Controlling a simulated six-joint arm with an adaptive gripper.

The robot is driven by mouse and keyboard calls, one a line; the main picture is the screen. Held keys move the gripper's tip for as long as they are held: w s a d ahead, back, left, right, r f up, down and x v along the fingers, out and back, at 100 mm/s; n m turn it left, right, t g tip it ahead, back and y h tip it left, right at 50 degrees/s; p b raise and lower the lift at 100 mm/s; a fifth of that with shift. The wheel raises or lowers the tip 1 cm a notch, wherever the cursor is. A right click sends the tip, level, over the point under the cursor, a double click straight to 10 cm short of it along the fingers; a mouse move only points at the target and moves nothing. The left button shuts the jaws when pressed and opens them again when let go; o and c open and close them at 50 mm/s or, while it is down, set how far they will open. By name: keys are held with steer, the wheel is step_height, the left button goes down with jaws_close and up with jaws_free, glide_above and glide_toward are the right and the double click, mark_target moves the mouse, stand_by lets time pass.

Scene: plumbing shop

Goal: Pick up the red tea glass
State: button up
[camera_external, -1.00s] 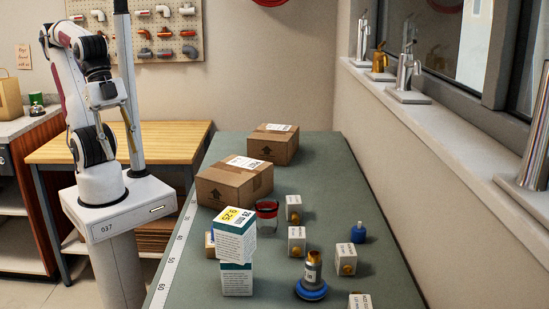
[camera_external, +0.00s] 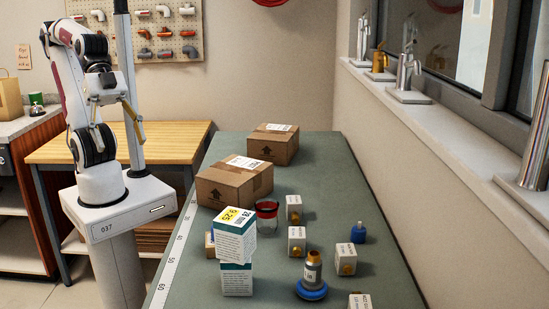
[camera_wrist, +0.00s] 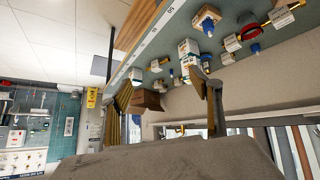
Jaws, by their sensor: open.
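The red tea glass (camera_external: 267,215) is a small clear glass with a red rim band. It stands on the green bench (camera_external: 318,165) in the external view, just right of the front cardboard box and behind the stacked small boxes. My gripper (camera_external: 131,119) is open and empty, high above my base at the left, well away from the glass. In the wrist view my gripper's fingers (camera_wrist: 160,90) are spread, with the bench seen tilted beyond them.
Two cardboard boxes (camera_external: 234,181) (camera_external: 274,144) lie toward the bench's back. Two stacked white-and-green boxes (camera_external: 237,280) stand in front of the glass. Small white boxes (camera_external: 296,241), a blue-based fitting (camera_external: 312,286) and a blue piece (camera_external: 358,234) stand to the right. The back right is clear.

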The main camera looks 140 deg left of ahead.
steer(key=w+r+n+t, duration=0.1)
steer(key=w+r+t, duration=0.2)
steer(key=w+r, duration=0.45)
steer(key=w+a+r+n+t+y, duration=0.3)
steer(key=w+a+r+n+t, duration=0.15)
steer(key=w, duration=0.55)
steer(key=n+g+y, duration=1.1)
glide_above(267, 219)
steer(key=s+d, duration=0.2)
steer(key=d, duration=0.3)
step_height(267, 219, down, 20)
step_height(267, 219, down, 10)
steer(key=s+g, duration=0.2)
steer(key=shift+m, duration=0.35)
steer(key=shift+s+a+g, duration=0.1)
steer(key=shift+g, duration=0.15)
steer(key=shift+x, duration=1.25)
